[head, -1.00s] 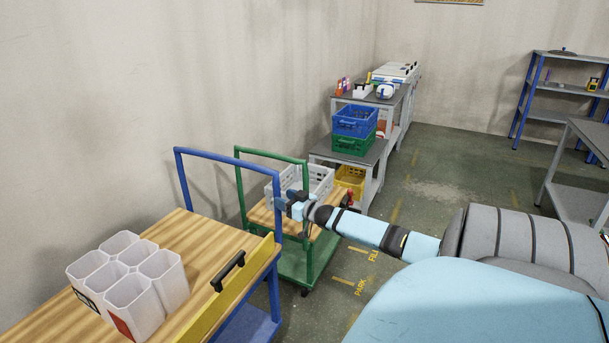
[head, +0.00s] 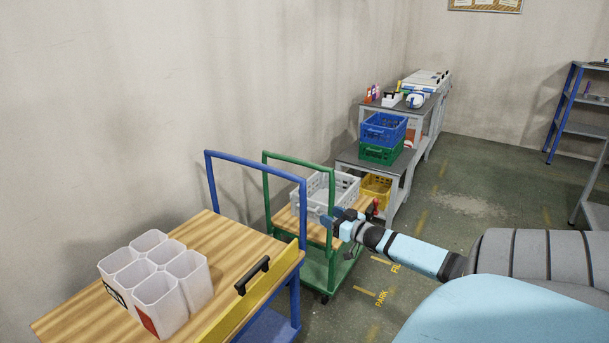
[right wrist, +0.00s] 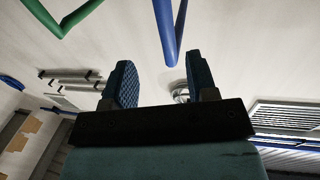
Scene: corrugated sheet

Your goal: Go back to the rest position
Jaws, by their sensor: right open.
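My right gripper (head: 332,217) is at the end of my outstretched right arm in the head view, in front of the green cart. In the right wrist view its two dark blue fingers (right wrist: 160,85) stand apart with nothing between them. The wrist camera looks toward the wall and ceiling, with a blue bar (right wrist: 168,30) and a green bar (right wrist: 62,20) at the top of the picture. My left gripper is not in view.
A blue cart (head: 250,206) with a wooden top carries several joined white bins (head: 190,283). Behind it stands a green cart (head: 318,268) with a white crate (head: 345,188). Blue (head: 383,130) and green (head: 381,152) crates sit stacked beyond. Floor at right is open.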

